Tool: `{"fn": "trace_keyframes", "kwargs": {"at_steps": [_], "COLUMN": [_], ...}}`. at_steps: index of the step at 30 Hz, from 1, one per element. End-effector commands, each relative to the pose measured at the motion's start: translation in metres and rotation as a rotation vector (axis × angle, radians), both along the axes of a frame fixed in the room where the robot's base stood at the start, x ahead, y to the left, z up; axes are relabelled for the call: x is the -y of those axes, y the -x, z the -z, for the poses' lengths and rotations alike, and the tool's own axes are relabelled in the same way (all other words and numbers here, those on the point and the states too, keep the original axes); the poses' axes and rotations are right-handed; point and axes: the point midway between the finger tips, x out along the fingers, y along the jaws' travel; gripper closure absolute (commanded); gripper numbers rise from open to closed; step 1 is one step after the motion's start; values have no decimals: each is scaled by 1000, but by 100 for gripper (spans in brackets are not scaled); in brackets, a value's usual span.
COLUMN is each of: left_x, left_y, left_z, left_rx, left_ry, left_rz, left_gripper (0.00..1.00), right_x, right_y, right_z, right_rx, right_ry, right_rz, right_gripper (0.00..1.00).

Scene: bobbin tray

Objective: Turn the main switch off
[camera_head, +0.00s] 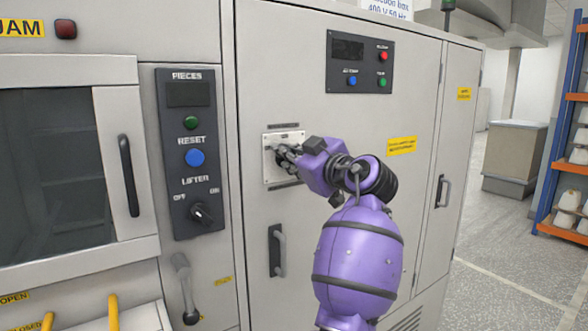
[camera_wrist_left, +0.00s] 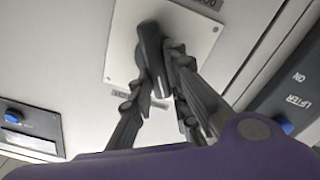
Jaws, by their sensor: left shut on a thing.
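The main switch is on a pale square plate (camera_head: 271,176) on the grey cabinet door. The plate also shows in the left wrist view (camera_wrist_left: 203,38). My left gripper (camera_head: 287,157) is at the plate, its fingers hiding most of the switch in the head view. In the left wrist view the dark switch handle (camera_wrist_left: 151,45) stands out from the plate between the fingertips (camera_wrist_left: 161,66). The fingers are shut on the handle. The markings around the switch are too small or hidden to read, so its position cannot be told. My right gripper is not in view.
A control panel (camera_head: 189,116) with a green button, a blue button and a lifter knob is left of the plate. A door handle (camera_head: 277,250) sits just below. Another button panel (camera_head: 351,78) is above right. A shelf rack (camera_head: 563,135) stands far right.

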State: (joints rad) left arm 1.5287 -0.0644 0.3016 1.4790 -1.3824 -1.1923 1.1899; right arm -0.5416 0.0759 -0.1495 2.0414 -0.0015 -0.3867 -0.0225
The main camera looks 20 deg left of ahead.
Motion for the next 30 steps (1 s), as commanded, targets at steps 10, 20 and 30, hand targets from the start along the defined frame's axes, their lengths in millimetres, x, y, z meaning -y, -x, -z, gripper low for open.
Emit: {"fn": "trace_keyframes", "kwargs": {"at_steps": [10, 20, 30], "left_x": [-3, -5, -5], "left_y": [3, 5, 6], "left_z": [9, 12, 15], "left_rx": [259, 505, 701], "left_ry": [203, 394, 548], "left_rz": [1, 0, -1], "left_gripper": [100, 100, 100], "right_x": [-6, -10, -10], "right_y": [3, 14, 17], "right_z": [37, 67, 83], "right_rx": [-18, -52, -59], "right_ry": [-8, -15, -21], "right_rz": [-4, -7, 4], "right_gripper": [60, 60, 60]}}
